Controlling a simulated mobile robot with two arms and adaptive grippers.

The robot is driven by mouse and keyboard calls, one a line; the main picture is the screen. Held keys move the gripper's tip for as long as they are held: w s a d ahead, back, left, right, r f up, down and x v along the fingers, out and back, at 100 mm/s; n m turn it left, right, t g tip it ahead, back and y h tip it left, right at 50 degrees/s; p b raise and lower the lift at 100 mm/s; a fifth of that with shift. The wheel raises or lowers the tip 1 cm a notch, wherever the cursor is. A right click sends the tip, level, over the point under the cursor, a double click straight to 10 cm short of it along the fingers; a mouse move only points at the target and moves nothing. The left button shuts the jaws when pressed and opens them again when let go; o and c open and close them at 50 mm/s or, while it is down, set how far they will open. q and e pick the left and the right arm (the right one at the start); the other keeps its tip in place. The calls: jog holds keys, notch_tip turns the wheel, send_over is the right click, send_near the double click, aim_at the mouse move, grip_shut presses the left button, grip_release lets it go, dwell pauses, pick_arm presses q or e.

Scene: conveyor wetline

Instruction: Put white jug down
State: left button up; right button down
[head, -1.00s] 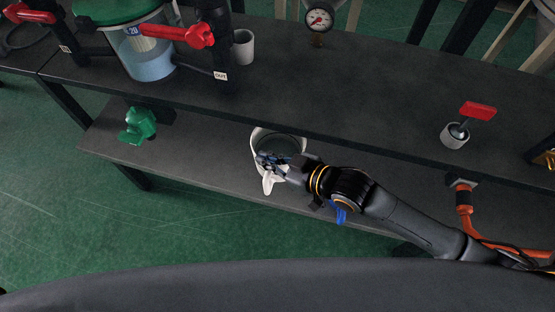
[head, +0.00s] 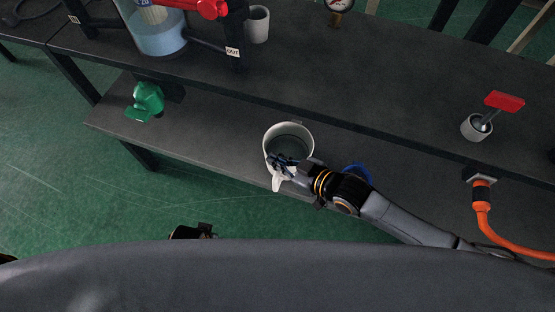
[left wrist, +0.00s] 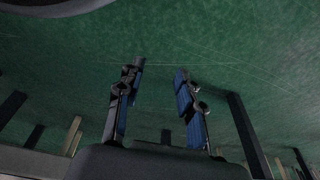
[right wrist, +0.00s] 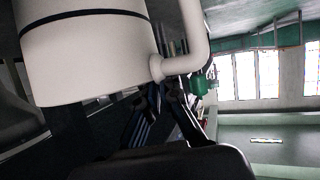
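The white jug (head: 267,150), with a dark inside, is at the lower shelf, near its front edge, in the head view. My right gripper (head: 281,163) is shut on its handle, at the side facing me. In the right wrist view the jug (right wrist: 90,60) fills the upper left, with a dark band around it, and the fingers (right wrist: 165,95) close around the lower end of the handle. I cannot tell whether the jug's base touches the shelf. My left gripper (left wrist: 157,90) is open and empty above the green floor.
The lower shelf (head: 215,135) is clear between the jug and a green valve (head: 147,98). A blue object (head: 357,171) is partly behind my right arm. The upper bench (head: 370,95) overhangs behind; it carries a grey cup (head: 257,24) and a red-handled tool in a pot (head: 477,127).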

pick_arm(q)
jog(key=shift+r, duration=0.1)
pick_arm(e)
jog(key=c, duration=1.5)
grip_release()
